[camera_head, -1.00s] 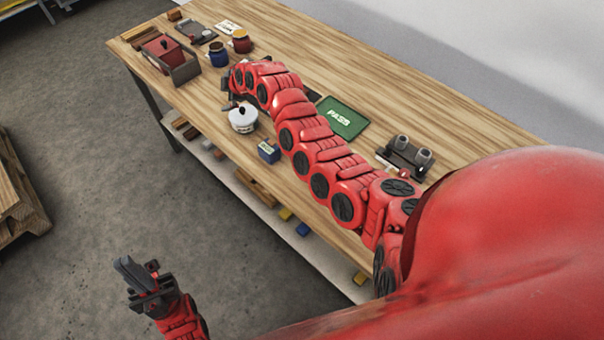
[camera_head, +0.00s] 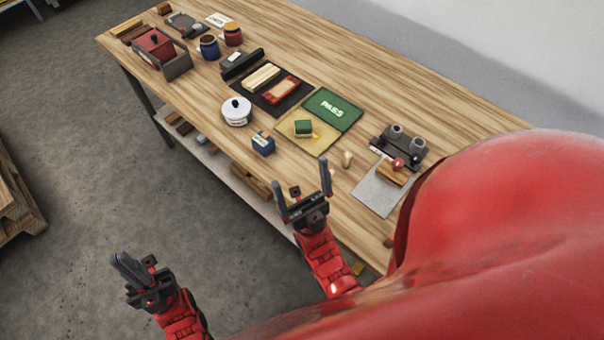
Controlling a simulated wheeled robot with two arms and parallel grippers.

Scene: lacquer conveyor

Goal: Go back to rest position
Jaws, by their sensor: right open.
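My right gripper (camera_head: 303,190) is open and empty, with its two dark fingers spread apart and pointing up the picture. It is off the near long edge of the wooden table (camera_head: 430,110), with its forearm below it. My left gripper (camera_head: 126,264) is at the lower left over the grey floor. Its dark fingers lie close together with nothing seen between them. Both grippers are apart from the things on the table.
Near the table's front edge stand a white lidded pot (camera_head: 237,113), a blue box (camera_head: 263,144) and a small wooden piece (camera_head: 347,159). A green PASS mat (camera_head: 333,109), a dark tray (camera_head: 250,95) and a grey sheet (camera_head: 378,192) lie behind or right. The far right top is bare.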

